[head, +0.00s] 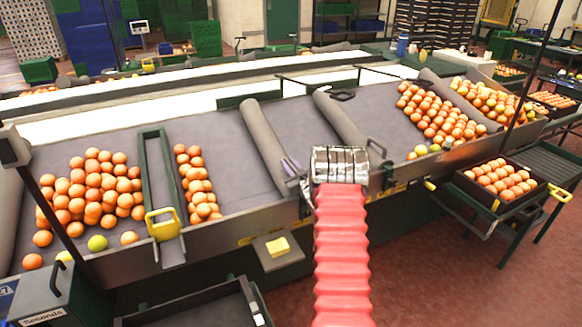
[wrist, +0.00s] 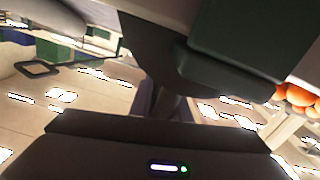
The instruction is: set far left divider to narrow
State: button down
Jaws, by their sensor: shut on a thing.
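A grey padded divider (head: 264,140) lies across the sloping sorting table (head: 225,150), left of centre in the head view. Another grey divider (head: 338,122) lies to its right, with a gap between them. My gripper (head: 297,178) is at the near, lower end of the left one of this pair, by the table's front edge. It is shut there, apparently on that divider's handle, which is mostly hidden. At the far left edge a further grey roll (head: 8,215) is partly cut off. The wrist view shows dark parts up close, and the grip itself is unclear.
Orange fruit (head: 92,190) is piled at the left, beside a green frame with a yellow handle (head: 161,224). More fruit (head: 437,112) lies at the right. A filled crate (head: 501,181) stands below right. The table between the middle dividers is bare.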

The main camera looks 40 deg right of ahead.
jog(key=shift+d+r, duration=0.25)
jog(key=shift+d, duration=0.05)
jog(key=c, duration=1.7)
grip_release()
jog(key=shift+f, duration=0.15)
jog(key=shift+s, duration=0.1)
jog(key=shift+s+f, duration=0.1)
jog(key=v, duration=1.3)
jog(key=shift+s+a, duration=0.15)
jog(key=shift+s, duration=0.1)
